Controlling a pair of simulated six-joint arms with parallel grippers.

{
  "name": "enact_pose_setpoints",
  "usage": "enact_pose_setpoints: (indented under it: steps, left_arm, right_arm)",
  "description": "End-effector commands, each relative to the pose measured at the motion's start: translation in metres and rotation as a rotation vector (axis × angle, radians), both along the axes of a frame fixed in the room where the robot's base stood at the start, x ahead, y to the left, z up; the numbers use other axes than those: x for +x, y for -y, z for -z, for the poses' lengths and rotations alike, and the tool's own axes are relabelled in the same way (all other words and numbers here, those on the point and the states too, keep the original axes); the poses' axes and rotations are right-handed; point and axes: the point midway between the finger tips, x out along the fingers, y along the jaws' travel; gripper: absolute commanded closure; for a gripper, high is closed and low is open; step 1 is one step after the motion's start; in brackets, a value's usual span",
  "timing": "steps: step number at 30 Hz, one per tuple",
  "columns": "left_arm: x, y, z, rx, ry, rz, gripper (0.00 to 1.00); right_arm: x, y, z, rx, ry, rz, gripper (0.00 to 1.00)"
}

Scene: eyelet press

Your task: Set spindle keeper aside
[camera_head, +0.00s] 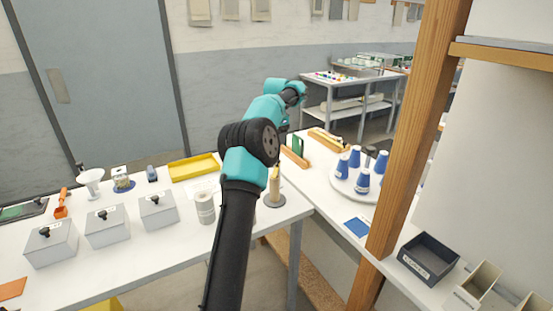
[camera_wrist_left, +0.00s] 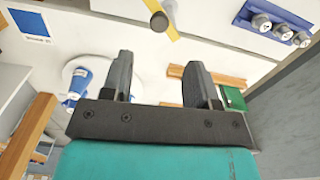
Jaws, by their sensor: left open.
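I cannot tell for sure which thing is the spindle keeper. In the left wrist view, a dark round knob (camera_wrist_left: 159,21) shows at a yellow strip (camera_wrist_left: 172,31), above the fingers. My left gripper (camera_wrist_left: 161,78) is open, with nothing visible between its two dark fingers. In the head view, my teal and black arm reaches toward the back right, and its fingers are hidden. My right gripper is not in view.
A round white tray (camera_head: 346,184) with blue-and-white cones (camera_head: 362,181) stands on the right table. Grey boxes (camera_head: 107,227), a can (camera_head: 205,207) and a yellow tray (camera_head: 193,167) stand left. A wooden post (camera_head: 408,140) rises at right. A blue rack (camera_wrist_left: 270,24) shows in the wrist view.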

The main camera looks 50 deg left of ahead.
Motion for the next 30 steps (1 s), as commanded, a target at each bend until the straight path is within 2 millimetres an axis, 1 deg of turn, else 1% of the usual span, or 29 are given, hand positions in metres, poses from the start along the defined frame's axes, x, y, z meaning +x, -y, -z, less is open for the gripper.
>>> enact_pose_setpoints:
  steps: [9,15,18,21,29,30]
  left_arm:
    - [-0.001,0.0,0.054,-0.002,-0.002,0.0,0.46]
    - [-0.001,0.0,0.082,-0.001,0.0,0.0,0.46]
    - [0.0,0.0,0.09,-0.001,0.0,0.0,0.46]
    - [0.0,0.0,0.094,0.0,0.001,0.0,0.46]
    - [0.0,0.0,0.095,0.0,0.001,0.0,0.46]
    - [0.0,0.0,0.095,0.0,0.001,0.0,0.49]
  right_arm:
    - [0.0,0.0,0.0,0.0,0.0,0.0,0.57]
    - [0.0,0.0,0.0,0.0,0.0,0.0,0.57]
    - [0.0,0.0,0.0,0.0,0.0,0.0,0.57]
    - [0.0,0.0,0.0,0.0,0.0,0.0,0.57]
    - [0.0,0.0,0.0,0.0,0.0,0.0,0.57]
    - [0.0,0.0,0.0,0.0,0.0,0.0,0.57]
